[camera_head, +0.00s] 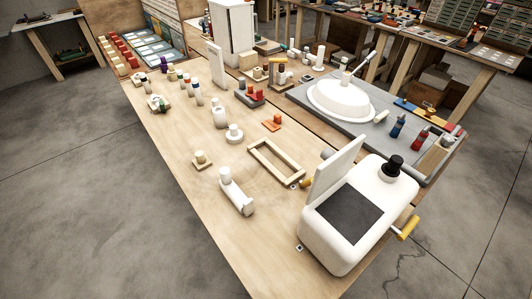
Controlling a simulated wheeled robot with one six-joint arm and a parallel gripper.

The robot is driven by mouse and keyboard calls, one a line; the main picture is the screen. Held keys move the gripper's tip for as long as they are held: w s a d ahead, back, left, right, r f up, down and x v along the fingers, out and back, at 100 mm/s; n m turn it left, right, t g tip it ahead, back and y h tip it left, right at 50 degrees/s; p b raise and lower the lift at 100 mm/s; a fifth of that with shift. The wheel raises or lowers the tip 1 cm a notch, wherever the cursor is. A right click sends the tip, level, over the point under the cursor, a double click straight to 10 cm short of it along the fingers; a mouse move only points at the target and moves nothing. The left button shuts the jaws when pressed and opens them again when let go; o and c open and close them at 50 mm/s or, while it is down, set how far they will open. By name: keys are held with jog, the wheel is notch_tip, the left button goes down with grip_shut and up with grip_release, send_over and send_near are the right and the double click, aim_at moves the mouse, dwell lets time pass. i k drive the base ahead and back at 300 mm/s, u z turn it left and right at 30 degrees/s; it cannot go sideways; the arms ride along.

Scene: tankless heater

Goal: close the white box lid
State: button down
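The white box (345,235) stands at the near right end of the wooden workbench. It has rounded edges and a dark square panel (348,213) on top. Its pale lid (337,168) stands raised and tilted along the left back edge of the box. A black knob (393,165) sits on the box's far right corner, and a yellow-handled part (407,229) sticks out from its right side. My gripper is not in view.
A wooden frame (256,152), a white cylinder (236,192) and a small wooden block with a peg (201,159) lie left of the box. A grey board with a white basin (340,99) stands behind.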

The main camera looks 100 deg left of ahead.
aim_at(336, 165)
jog(key=k, duration=1.6)
jog(key=u, duration=1.6)
jog(key=i, duration=0.5)
jog(key=u, duration=0.1)
jog(key=k, duration=0.6)
jog(key=u, duration=0.45)
jog(key=i, duration=0.6)
jog(key=u, duration=0.1)
